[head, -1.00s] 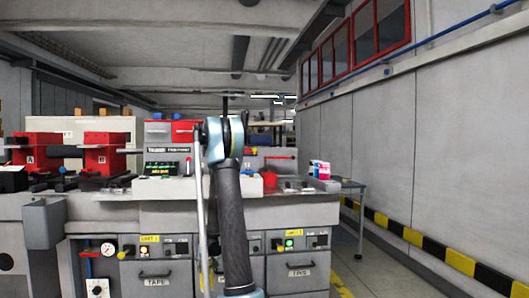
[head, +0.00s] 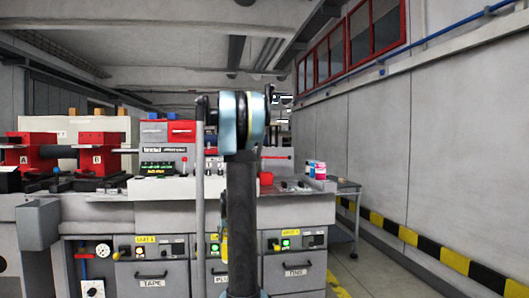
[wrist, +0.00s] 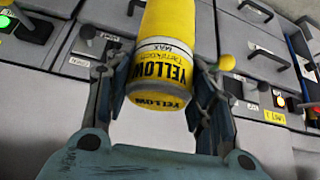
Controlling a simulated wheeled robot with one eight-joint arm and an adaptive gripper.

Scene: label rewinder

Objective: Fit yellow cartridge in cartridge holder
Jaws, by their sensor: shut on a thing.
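The yellow cartridge (wrist: 165,68) is a cylinder with "YELLOW" and "MAX" printed on it. In the wrist view it stands out from between the fingers of my gripper (wrist: 162,92), which is shut on it. The cartridge's lower end faces the camera and its far end runs out of the top of the picture. In the head view my arm hides the gripper; a sliver of yellow (head: 225,246) beside the arm may be the cartridge. I cannot make out the cartridge holder in either view.
The grey machine front (head: 150,282) has labelled drawers, lit green buttons and yellow-knobbed levers (wrist: 226,62). Red blocks (head: 98,157) stand on top at left. A small side table (head: 345,188) is at the right, with a clear floor strip beside the striped wall edge.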

